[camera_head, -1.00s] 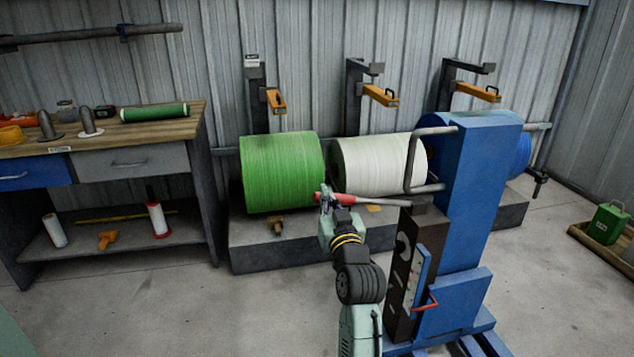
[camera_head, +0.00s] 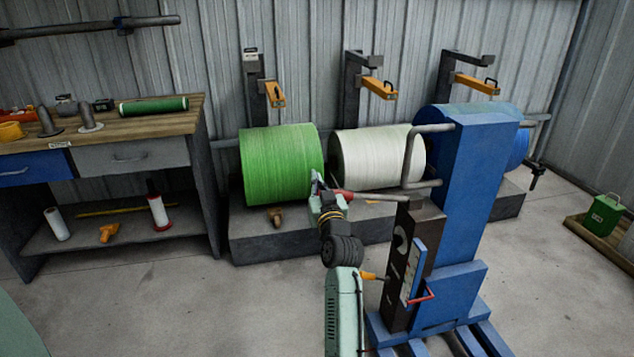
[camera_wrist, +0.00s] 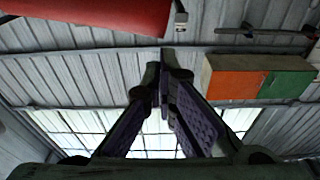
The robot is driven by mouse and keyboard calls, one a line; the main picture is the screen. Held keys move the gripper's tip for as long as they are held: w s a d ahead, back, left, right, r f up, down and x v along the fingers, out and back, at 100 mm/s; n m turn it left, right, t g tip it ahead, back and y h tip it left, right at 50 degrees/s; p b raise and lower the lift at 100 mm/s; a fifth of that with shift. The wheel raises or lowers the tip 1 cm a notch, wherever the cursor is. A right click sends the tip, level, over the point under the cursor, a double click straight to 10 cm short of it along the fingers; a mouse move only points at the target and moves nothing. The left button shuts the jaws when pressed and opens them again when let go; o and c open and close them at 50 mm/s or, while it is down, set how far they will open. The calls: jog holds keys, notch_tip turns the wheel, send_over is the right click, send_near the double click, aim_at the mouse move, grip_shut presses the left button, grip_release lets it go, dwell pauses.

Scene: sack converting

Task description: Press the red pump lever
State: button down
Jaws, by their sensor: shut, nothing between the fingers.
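The pump lever is a grey rod ending in a red grip (camera_head: 343,194). It sticks out to the left, nearly level, from the blue lifting machine (camera_head: 478,180). My gripper (camera_head: 317,178) is shut and empty at the grip's left end, covering part of it. In the wrist view my closed fingers (camera_wrist: 166,58) point toward the roof, and the red grip (camera_wrist: 100,12) crosses the top left, apart from the fingertips in the picture. Whether any part of the gripper touches the lever I cannot tell.
Green (camera_head: 280,165) and white (camera_head: 375,160) rolls rest on a grey plinth (camera_head: 262,243) behind my gripper. A workbench (camera_head: 100,129) stands at left. A small orange-tipped handle (camera_head: 370,276) is beside my arm.

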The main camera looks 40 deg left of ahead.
jog(key=shift+s+f, duration=0.1)
jog(key=shift+f, duration=0.35)
